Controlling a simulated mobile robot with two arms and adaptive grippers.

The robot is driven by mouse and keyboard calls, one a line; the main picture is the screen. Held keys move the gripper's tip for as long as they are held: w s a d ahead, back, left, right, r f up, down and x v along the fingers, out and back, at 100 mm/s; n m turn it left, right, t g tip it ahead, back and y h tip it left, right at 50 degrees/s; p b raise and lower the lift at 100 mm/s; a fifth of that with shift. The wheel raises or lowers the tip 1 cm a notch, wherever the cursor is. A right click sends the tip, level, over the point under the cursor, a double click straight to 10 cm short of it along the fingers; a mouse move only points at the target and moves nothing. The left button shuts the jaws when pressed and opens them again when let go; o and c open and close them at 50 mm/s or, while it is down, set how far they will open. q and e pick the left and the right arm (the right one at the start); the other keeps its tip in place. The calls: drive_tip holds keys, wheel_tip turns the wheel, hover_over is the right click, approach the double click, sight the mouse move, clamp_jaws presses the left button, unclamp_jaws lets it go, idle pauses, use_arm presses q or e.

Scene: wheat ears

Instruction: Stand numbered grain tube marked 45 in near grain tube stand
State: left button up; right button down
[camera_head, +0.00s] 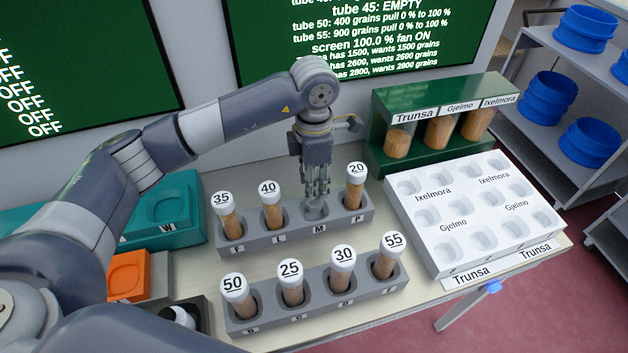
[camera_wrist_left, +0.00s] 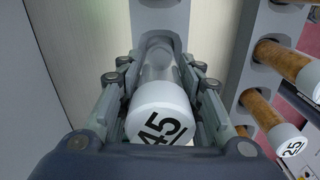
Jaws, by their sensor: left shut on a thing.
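The tube marked 45 (camera_wrist_left: 160,112) has a white cap and a clear, empty-looking body. My left gripper (camera_head: 316,190) is shut around it; in the wrist view its fingers (camera_wrist_left: 160,95) flank the cap. In the head view the gripper points down over slot M of the farther grey stand (camera_head: 340,222), between tubes 40 (camera_head: 271,210) and 20 (camera_head: 354,190). Whether the tube's foot is inside the slot or just above it I cannot tell. The nearer grey stand (camera_head: 325,310) holds tubes 50 (camera_head: 236,295), 25 (camera_head: 291,285), 30 (camera_head: 342,270) and 55 (camera_head: 388,258). My right gripper is not in view.
Tube 35 (camera_head: 226,215) stands at the farther stand's left end. A white tray (camera_head: 510,235) with round wells lies at right. A green rack (camera_head: 385,150) with grain jars stands behind. An orange box (camera_head: 128,275) and teal box (camera_head: 165,210) are at left.

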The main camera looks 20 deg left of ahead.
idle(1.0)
use_arm(q)
drive_tip(key=shift+f+b, duration=0.1)
drive_tip(key=shift+b, duration=0.25)
drive_tip(key=shift+f+b, duration=2.3)
drive_tip(key=shift+f, duration=0.2)
drive_tip(key=o, duration=1.3)
drive_tip(key=shift+r, duration=0.2)
wheel_tip(320, 180, up, 12)
drive_tip(key=shift+f, duration=0.1)
